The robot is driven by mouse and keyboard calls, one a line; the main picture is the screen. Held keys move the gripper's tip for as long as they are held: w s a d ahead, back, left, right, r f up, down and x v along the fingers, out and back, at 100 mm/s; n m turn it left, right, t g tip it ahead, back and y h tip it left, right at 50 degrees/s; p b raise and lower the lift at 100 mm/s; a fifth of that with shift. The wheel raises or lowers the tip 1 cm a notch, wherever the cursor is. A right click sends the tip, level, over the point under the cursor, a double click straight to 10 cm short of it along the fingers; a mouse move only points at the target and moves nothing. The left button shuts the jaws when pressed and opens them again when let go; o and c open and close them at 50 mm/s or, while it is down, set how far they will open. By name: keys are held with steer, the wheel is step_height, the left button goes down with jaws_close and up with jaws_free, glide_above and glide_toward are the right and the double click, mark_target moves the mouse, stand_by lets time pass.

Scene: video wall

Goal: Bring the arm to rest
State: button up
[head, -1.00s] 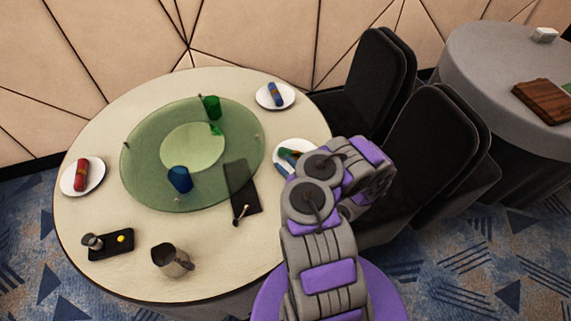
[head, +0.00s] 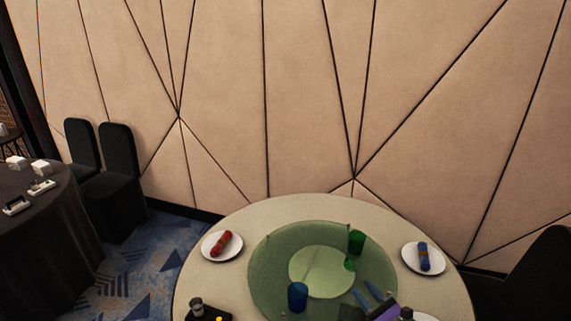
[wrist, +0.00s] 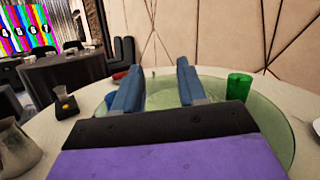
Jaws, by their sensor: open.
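My gripper (head: 372,294) shows at the bottom of the head view, over the near right part of the round table (head: 232,275). In the wrist view its two blue fingers (wrist: 158,88) stand wide apart with nothing between them. The gripper is open and empty above the green glass turntable (head: 265,268). A green cup (head: 356,242) stands on the turntable beyond the fingers and shows to their right in the wrist view (wrist: 239,87). A blue cup (head: 298,297) stands to the left of the fingers. Most of my arm is out of the head view.
Plates with a red rolled napkin (head: 222,243) and a blue rolled napkin (head: 423,256) sit at the table's edges. A metal pitcher (wrist: 16,148) stands at the left in the wrist view. A dark table (head: 40,245) and chairs (head: 115,180) are at left; a padded wall (head: 270,100) is behind.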

steer(key=a+r+n+g+y, duration=0.4)
steer(key=a+r+n+y, duration=0.15)
steer(key=a+r, duration=0.35)
steer(key=s+a+r+n+g, duration=0.6)
steer(key=s+a+n+g, duration=0.2)
steer(key=s, duration=0.1)
steer(key=s+a+r+n+g, duration=0.6)
steer(key=s+a+n+g, duration=0.1)
steer(key=s+a+g, duration=0.15)
steer(key=s+d+f+n+g+h, duration=0.1)
steer(key=s+n+g+h, duration=0.2)
steer(key=s+n+h, duration=0.75)
steer(key=s+d+m+t+h, duration=0.2)
steer(key=s+d+t+h, duration=0.2)
steer(key=s+d, duration=0.7)
steer(key=d+h, duration=0.2)
steer(key=d, duration=0.1)
steer(key=shift+s+d+f+m, duration=0.25)
steer(key=shift+d+f+m, duration=0.05)
steer(key=shift+f+m, duration=0.1)
